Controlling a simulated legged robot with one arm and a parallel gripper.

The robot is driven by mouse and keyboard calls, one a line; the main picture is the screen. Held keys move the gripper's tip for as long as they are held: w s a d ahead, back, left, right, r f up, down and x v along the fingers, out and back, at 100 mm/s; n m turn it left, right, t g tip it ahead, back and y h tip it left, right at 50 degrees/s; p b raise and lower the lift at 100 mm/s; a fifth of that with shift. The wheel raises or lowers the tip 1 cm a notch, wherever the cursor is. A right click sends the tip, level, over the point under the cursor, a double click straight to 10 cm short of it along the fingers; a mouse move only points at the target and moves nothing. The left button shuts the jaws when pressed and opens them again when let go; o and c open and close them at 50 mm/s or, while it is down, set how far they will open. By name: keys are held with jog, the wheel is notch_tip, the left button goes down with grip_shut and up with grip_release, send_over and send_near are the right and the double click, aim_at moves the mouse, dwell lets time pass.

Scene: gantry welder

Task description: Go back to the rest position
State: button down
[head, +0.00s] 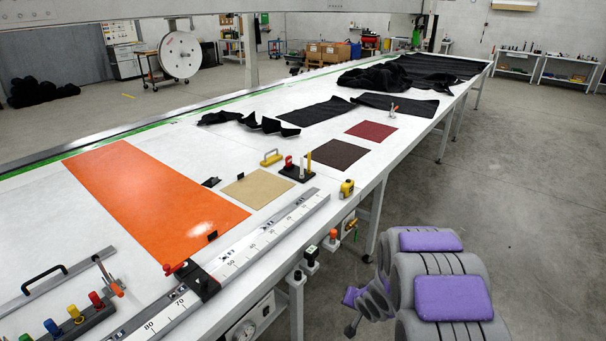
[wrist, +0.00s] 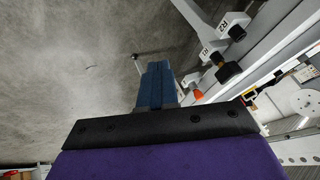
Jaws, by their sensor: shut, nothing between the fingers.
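My gripper (wrist: 156,84) shows in the wrist view as two blue fingers pressed together, with nothing between them. It hangs over the grey floor, beside the edge of the long table. In the head view my grey arm with purple pads is at the lower right, to the right of the table and apart from it. The fingers themselves cannot be made out clearly there.
The long white table (head: 330,210) bears an orange sheet (head: 150,190), a steel ruler (head: 255,250), fabric swatches and tools. An orange-capped knob (head: 333,235) and other fittings stick out along its near edge. The floor (head: 530,200) at right is clear.

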jog(key=s+d+r+g+h, duration=0.2)
jog(key=s+d+r, duration=0.2)
jog(key=s+r, duration=0.35)
jog(key=s+d+r+g+h, duration=0.1)
jog(key=s+d+r+h, duration=0.15)
jog(key=s+r, duration=0.45)
jog(key=s+a+r+n+g+y, duration=0.1)
jog(key=s+a+r+g, duration=0.1)
jog(key=s, duration=0.7)
jog(key=s+a+r+n+g, duration=0.1)
jog(key=s+a+r+g, duration=0.1)
jog(key=s+r, duration=0.3)
jog(key=s+a+r+n+g+y, duration=0.1)
jog(key=s+a+r+n, duration=0.1)
jog(key=s, duration=1.2)
jog(key=shift+a+r+g+y, duration=0.35)
jog(key=shift+a+r+g, duration=0.05)
jog(key=shift+a+r, duration=0.4)
jog(key=shift+d, duration=0.25)
